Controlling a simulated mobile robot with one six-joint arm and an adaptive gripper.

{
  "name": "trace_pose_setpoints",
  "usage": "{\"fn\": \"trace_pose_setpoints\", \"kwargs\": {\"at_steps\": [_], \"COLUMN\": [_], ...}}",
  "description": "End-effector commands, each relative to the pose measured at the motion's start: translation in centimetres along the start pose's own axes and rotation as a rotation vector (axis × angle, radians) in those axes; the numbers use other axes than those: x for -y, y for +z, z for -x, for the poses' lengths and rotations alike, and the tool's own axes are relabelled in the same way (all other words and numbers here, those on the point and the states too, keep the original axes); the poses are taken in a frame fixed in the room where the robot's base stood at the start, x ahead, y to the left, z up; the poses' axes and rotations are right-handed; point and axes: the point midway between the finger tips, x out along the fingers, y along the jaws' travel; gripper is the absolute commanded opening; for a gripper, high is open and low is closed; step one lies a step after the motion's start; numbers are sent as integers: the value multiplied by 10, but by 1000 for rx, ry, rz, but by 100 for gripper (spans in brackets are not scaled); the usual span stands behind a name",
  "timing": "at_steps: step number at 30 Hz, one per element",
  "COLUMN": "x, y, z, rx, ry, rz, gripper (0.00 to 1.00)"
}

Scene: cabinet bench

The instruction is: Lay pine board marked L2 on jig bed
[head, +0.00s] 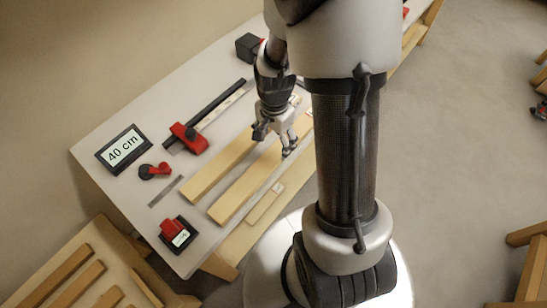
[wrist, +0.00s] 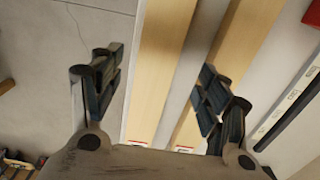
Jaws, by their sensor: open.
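Two long pale pine boards lie side by side on the bench, the rear board (head: 222,165) and the front board (head: 245,188). A shorter piece (head: 265,204) with a pale tag lies in front of them. No marking is legible, so I cannot tell which is L2. My gripper (head: 275,142) is open and empty over the far part of the long boards. In the wrist view, my open fingers (wrist: 160,90) stand either side of one board (wrist: 163,55); the right finger overlaps a second board (wrist: 228,50). Contact cannot be told. The jig bed is not clearly distinguishable.
A dark rail (head: 228,100) with a red stop block (head: 188,139) runs behind the boards. A display (head: 123,148) reads 40 cm. A red-handled part (head: 155,171), a red-and-black device (head: 176,235) and a black box (head: 249,46) stand on the bench. A slatted wooden rack (head: 85,275) stands at lower left.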

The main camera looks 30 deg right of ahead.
Motion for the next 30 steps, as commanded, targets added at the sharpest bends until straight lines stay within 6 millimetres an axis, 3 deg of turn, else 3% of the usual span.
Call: {"fn": "trace_pose_setpoints", "kwargs": {"at_steps": [5, 14, 21, 30], "x": [-1, -3, -2, -2], "y": [2, 6, 6, 6], "z": [-11, -53, -53, -53], "rx": [1, 1, 0, 0], "ry": [1, 2, 0, 0], "rz": [1, 1, 0, 0], "gripper": [69, 69, 69, 49]}}
